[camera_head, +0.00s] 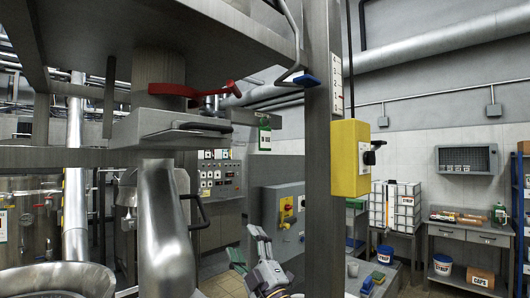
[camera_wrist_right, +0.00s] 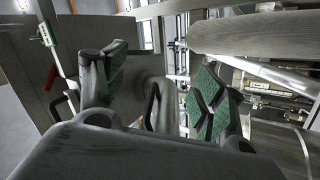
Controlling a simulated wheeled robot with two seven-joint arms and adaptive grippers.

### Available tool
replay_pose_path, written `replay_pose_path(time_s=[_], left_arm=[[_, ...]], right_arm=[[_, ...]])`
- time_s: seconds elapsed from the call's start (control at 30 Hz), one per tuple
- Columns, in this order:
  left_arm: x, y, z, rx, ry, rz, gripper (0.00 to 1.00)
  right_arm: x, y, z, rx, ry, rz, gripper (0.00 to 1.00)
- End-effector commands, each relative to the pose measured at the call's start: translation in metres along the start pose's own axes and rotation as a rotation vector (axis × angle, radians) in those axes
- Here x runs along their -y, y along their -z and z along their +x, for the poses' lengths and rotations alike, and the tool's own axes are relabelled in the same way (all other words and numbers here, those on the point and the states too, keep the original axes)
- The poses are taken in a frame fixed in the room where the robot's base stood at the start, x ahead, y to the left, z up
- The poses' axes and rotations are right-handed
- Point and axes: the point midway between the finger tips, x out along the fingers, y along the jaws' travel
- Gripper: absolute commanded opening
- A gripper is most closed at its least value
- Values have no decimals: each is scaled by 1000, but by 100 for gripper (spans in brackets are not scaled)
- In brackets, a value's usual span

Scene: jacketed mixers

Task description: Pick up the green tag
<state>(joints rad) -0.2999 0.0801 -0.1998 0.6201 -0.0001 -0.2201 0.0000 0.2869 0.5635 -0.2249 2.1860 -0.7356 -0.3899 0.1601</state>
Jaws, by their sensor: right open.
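A small green and white tag (camera_head: 265,138) hangs in the head view, right of the red lever and left of the steel post. A similar small tag (camera_wrist_right: 44,35) shows at the upper left of the right wrist view; I cannot tell whether it is the same one. My right gripper (camera_head: 250,246) is low in the head view, below the tag and apart from it. In the right wrist view the right gripper (camera_wrist_right: 160,82) has its green-padded fingers spread with nothing held between them. My left gripper is not in view.
A steel post (camera_head: 322,180) with a yellow switch box (camera_head: 350,158) stands right of the tag. A red lever (camera_head: 195,90) and a steel frame with a pipe (camera_head: 165,230) fill the left. A grey control box (camera_head: 284,220) stands behind my right gripper. A bench (camera_head: 470,233) is at far right.

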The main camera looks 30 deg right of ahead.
Motion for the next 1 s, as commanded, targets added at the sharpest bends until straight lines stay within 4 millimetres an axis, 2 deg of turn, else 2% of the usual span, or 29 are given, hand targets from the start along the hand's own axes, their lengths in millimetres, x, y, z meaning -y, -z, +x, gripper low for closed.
replay_pose_path(time_s=[0.1,0.4,0.7,1.0], left_arm=[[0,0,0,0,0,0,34],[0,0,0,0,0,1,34],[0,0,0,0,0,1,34],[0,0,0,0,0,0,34]], right_arm=[[-20,22,13,-94,-31,-69,70],[-60,74,33,-309,-87,-246,70],[-90,118,43,-498,-118,-441,70],[-112,152,48,-659,-119,-660,70]])
